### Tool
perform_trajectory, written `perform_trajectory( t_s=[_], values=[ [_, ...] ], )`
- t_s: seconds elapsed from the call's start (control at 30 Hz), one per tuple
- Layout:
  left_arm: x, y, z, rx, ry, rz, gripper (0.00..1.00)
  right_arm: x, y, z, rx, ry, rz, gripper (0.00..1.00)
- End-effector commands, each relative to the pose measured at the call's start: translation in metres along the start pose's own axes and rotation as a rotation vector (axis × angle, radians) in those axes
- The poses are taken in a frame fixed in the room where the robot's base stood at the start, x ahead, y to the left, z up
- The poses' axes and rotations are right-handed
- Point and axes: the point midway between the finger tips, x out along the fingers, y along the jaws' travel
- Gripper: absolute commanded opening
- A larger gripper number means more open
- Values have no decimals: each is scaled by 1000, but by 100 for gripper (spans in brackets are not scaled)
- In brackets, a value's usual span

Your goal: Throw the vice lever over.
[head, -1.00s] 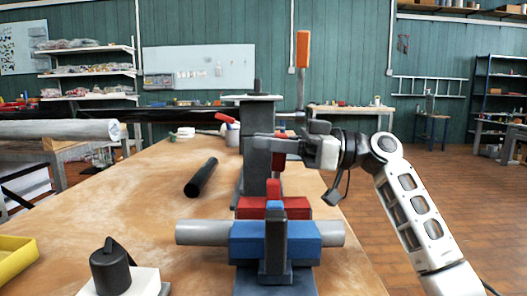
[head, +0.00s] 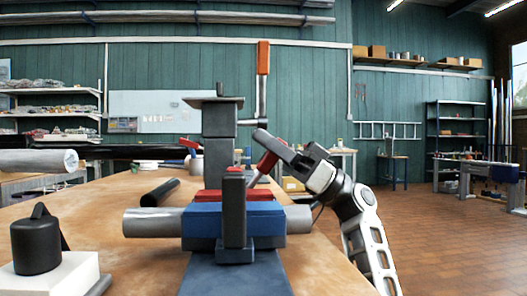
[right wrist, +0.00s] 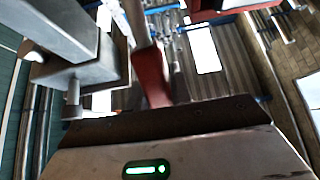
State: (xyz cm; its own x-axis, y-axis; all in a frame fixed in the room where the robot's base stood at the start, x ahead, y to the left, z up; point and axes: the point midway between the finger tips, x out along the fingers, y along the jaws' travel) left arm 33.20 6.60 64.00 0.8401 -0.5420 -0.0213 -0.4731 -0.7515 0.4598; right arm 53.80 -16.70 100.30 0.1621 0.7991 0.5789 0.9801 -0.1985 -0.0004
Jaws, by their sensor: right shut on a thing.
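The vice (head: 232,222), with blue and red jaw blocks, stands on the bench with a grey pipe (head: 152,222) lying across it. Its lever has a red handle (head: 266,162) and a thin grey rod; it leans up to the right behind the jaws. My right gripper (head: 268,147) reaches in from the right and is shut on the red handle, one grey finger lying over its upper end. In the right wrist view the red handle (right wrist: 151,76) stands just beyond the gripper's dark front edge, its rod running away upward. My left gripper is not in view.
A grey post with a flat top plate (head: 213,102) rises behind the vice. An upright bar with an orange handle (head: 263,57) stands beside it. A black tube (head: 160,191) lies on the bench, and a black weight (head: 36,244) on a white block stands front left.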

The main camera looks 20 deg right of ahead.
Motion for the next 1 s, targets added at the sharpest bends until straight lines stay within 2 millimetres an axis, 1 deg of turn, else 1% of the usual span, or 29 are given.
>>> perform_trajectory(
  t_s=[0.33, 0.37, 0.4, 0.43, 0.83, 0.93, 1.0],
  values=[
    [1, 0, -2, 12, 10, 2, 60, 0, 0, -1, -2, 4, 1, 0],
    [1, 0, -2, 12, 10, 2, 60, 0, 0, -1, -2, 4, 1, 27],
    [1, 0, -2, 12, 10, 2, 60, 0, 0, -1, -2, 4, 1, 38],
    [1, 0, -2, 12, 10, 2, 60, 0, 0, -1, -2, 4, 1, 44],
    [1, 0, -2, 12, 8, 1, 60, 0, 0, -1, -1, 2, 0, 44],
    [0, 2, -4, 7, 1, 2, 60, 4, 0, -6, -2, 3, -1, 44],
    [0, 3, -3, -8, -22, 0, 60, 10, 0, -14, -2, 4, -2, 44]
  ],
)
